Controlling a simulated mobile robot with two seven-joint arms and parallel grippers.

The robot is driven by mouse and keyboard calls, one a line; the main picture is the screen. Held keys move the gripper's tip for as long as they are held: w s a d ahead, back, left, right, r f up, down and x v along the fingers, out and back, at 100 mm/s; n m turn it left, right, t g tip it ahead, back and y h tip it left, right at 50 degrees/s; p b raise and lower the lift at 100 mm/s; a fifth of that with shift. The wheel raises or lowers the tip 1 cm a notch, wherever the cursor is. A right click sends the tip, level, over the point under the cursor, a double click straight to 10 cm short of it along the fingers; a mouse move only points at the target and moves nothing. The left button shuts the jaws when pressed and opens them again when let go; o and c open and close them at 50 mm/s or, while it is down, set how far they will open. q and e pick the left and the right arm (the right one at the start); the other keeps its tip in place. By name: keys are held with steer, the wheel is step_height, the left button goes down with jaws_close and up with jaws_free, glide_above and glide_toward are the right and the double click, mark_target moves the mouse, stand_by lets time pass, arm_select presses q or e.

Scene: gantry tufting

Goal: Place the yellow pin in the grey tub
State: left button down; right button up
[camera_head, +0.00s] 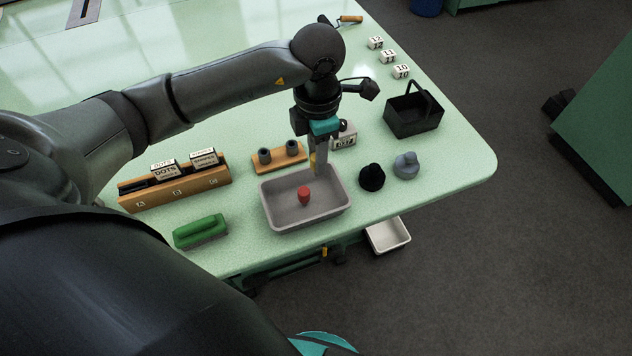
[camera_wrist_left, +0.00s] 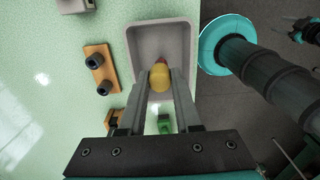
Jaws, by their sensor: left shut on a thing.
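The grey tub (camera_head: 275,222) is an open rectangular tray near the table's front edge; it also shows in the left wrist view (camera_wrist_left: 139,45). A red pin (camera_head: 304,194) stands inside it. My left gripper (camera_head: 319,168) points down over the tub's back part, its fingers shut on the yellow pin (camera_wrist_left: 160,77). Only a small yellow part of the pin (camera_head: 313,159) shows beside the fingers in the head view. In the left wrist view the pin is between the fingertips and partly covers the red pin. Its exact height above the tub floor is unclear. My right gripper is not seen.
A wooden block with two dark pegs (camera_head: 279,157) and a box (camera_head: 343,136) stand behind the tub. A green-handled brush (camera_head: 201,232) lies left. Black (camera_head: 371,178) and grey (camera_head: 406,166) knobbed pieces stand right, with a black basket (camera_head: 413,116) beyond. A wooden rack (camera_head: 175,189) stands far left.

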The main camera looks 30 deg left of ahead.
arm_select(q)
step_height(320, 180, down, 10)
steer(key=shift+f+b, duration=0.25)
steer(key=shift+b, duration=0.35)
steer(key=c, duration=0.6)
jaws_free()
step_height(320, 180, up, 12)
steer(key=shift+r+p, duration=0.1)
steer(key=shift+p, duration=0.55)
